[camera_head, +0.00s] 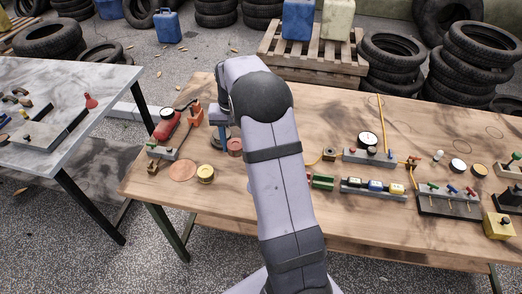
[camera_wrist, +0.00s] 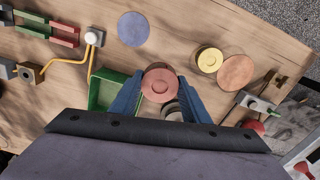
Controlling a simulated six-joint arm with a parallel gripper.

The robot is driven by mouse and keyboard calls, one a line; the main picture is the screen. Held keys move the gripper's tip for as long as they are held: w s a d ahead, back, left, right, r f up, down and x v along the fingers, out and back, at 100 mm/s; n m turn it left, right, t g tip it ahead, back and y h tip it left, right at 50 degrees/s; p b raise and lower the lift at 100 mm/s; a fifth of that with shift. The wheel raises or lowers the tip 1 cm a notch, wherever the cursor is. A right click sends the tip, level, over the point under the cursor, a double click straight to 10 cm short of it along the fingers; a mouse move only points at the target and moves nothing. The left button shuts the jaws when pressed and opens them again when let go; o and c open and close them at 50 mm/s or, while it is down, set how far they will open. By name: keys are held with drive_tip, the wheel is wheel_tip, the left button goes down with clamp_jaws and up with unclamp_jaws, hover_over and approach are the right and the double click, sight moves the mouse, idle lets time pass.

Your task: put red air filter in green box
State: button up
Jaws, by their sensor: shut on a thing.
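My gripper (camera_wrist: 160,80) has two blue fingers shut on the red air filter (camera_wrist: 159,83), a short round red piece seen from above in the wrist view. The filter also shows in the head view (camera_head: 235,146), beside my arm. Whether it touches the table is unclear. The green box (camera_wrist: 104,93) is open-topped and lies just left of the fingers in the wrist view, partly covered by the left finger. My arm seems to hide this box in the head view. A dark grey round thing (camera_wrist: 171,109) shows partly behind the filter.
A yellow round filter (camera_wrist: 209,60), a copper disc (camera_wrist: 237,72) and a blue disc (camera_wrist: 133,28) lie near. A yellow hose with a white-topped fitting (camera_wrist: 94,37) runs by the green box. A red extinguisher-like cylinder (camera_head: 166,124) lies at the table's left end.

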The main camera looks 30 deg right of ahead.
drive_tip(key=w+d, duration=0.3)
drive_tip(key=d, duration=1.1)
drive_tip(key=shift+a+f+p, duration=0.15)
drive_tip(key=shift+f+p, duration=0.5)
drive_tip(key=shift+f, duration=1.8)
drive_tip(key=shift+a+f+p, duration=0.1)
drive_tip(key=shift+f+p, duration=0.55)
drive_tip(key=shift+f, duration=1.8)
drive_tip(key=shift+f, duration=0.1)
drive_tip(key=o, duration=0.6)
drive_tip(key=shift+f, duration=0.1)
drive_tip(key=shift+o, duration=0.7)
